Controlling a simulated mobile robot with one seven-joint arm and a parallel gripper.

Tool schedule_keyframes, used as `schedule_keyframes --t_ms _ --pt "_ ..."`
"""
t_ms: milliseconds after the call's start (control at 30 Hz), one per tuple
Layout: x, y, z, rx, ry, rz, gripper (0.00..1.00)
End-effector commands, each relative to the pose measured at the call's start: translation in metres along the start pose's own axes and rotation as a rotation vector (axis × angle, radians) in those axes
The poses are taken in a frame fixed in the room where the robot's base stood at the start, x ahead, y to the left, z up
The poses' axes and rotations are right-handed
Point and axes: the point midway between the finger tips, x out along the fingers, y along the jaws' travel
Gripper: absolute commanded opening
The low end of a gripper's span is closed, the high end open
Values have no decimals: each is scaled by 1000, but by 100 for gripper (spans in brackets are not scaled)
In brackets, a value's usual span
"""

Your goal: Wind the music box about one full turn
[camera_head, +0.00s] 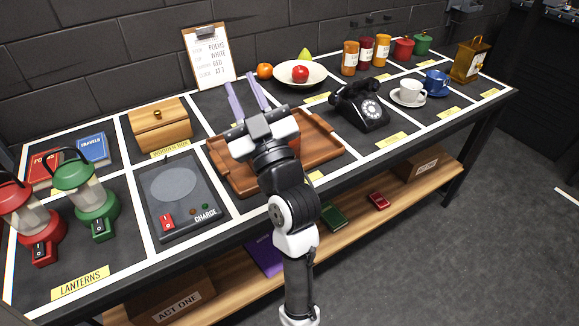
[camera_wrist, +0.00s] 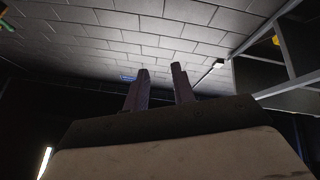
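No thing in view is clearly marked as a music box. A brass-coloured box (camera_head: 468,62) with a pale panel and a small knob on top stands at the far right end of the table; I cannot tell whether it is the music box. A wooden box (camera_head: 160,125) with a small knob sits at the back left. My gripper (camera_head: 240,80) is raised above the middle of the table, fingers apart and empty, far left of the brass-coloured box. In the wrist view the fingers (camera_wrist: 160,69) point up toward the wall, with nothing between them.
Under my arm lies a wooden tray (camera_head: 323,148). Near it are a black telephone (camera_head: 365,108), cups (camera_head: 409,92), a fruit plate (camera_head: 285,72), jars (camera_head: 366,53), and a clipboard (camera_head: 210,58). Lanterns (camera_head: 90,195) and a charge pad (camera_head: 180,200) are left. Open floor (camera_head: 460,220) lies right.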

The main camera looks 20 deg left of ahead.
Motion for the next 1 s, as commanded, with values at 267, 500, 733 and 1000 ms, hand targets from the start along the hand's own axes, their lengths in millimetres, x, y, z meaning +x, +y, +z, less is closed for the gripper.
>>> schedule_keyframes --t_ms 267,500,733,1000 --pt "-163 50 163 -127 -445 -192 25" --pt "-210 50 179 -154 -493 -286 25" --pt "-182 42 191 -154 -490 -290 25" --pt "-131 28 219 -154 -489 -290 25"
